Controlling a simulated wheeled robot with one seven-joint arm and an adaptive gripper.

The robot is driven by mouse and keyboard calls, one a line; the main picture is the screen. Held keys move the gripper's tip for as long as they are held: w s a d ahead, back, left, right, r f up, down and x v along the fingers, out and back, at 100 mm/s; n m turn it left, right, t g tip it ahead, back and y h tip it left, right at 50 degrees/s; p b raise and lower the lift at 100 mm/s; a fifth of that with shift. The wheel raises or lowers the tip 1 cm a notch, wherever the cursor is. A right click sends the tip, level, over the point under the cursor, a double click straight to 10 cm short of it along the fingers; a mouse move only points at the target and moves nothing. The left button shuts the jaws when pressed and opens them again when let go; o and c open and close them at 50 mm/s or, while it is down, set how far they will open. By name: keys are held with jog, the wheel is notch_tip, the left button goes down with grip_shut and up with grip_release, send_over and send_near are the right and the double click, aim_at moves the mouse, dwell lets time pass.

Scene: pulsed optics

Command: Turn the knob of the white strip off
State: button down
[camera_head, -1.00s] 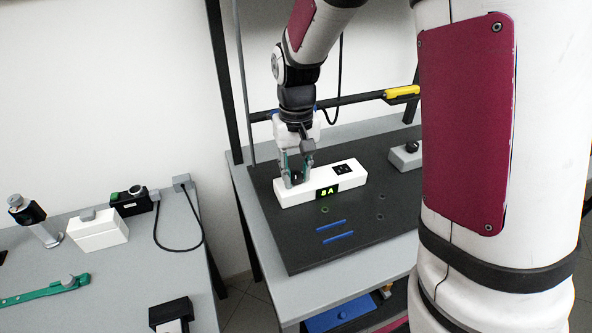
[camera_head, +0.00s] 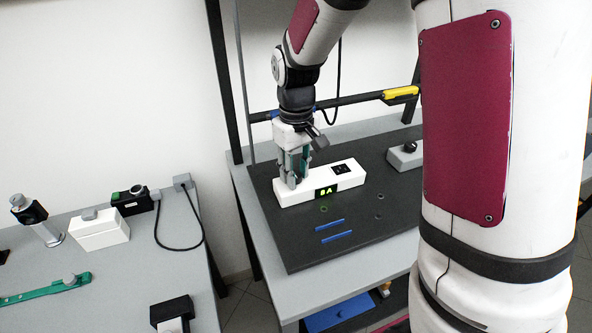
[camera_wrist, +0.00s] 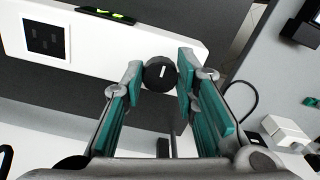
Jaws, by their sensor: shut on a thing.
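The white strip (camera_head: 351,180) lies on the dark board, with a black socket and a lit green display (camera_head: 326,191) on it. In the wrist view the strip (camera_wrist: 100,48) runs across the top left. Its round black knob (camera_wrist: 160,73) with a white mark sits at the strip's end between my fingertips. My gripper (camera_head: 291,183) points down at the strip's left end, its fingers shut on the knob. In the head view the fingers hide the knob. The white mark is tilted slightly from upright in the wrist view.
A grey box with a black knob (camera_head: 408,155) stands at the board's right. Two blue bars (camera_head: 331,225) lie in front of the strip. A side table at left holds a white box (camera_head: 98,232), a green strap and a cabled device. A yellow-handled bar runs behind.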

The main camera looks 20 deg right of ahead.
jog(key=c, duration=1.3)
grip_release()
jog(key=shift+r, duration=0.1)
notch_tip(320, 180, up, 12)
jog(key=shift+f, duration=0.1)
